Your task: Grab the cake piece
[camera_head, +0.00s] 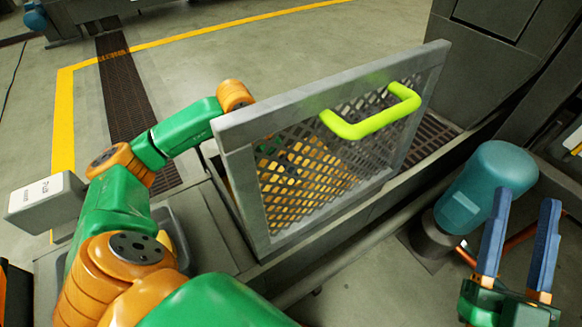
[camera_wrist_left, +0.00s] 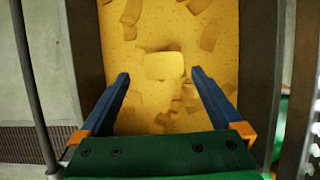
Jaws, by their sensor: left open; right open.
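In the left wrist view a pale yellow, squarish cake piece (camera_wrist_left: 163,65) lies on a yellow bed with other flat pieces. My left gripper (camera_wrist_left: 160,78) is open, with its blue fingers on either side of that piece. The fingers look apart from it, but the exact height gap cannot be told. In the head view the left gripper is mostly hidden behind the mesh guard, where yellow material shows through the holes. My right gripper (camera_head: 525,205) is open and empty at the lower right.
The grey mesh guard (camera_head: 330,160) with a lime-green handle (camera_head: 372,115) stands raised in front of the left arm. Dark walls (camera_wrist_left: 262,60) flank the yellow bed. A teal motor (camera_head: 487,185) is near the right gripper. A grey box (camera_head: 45,203) is at the left.

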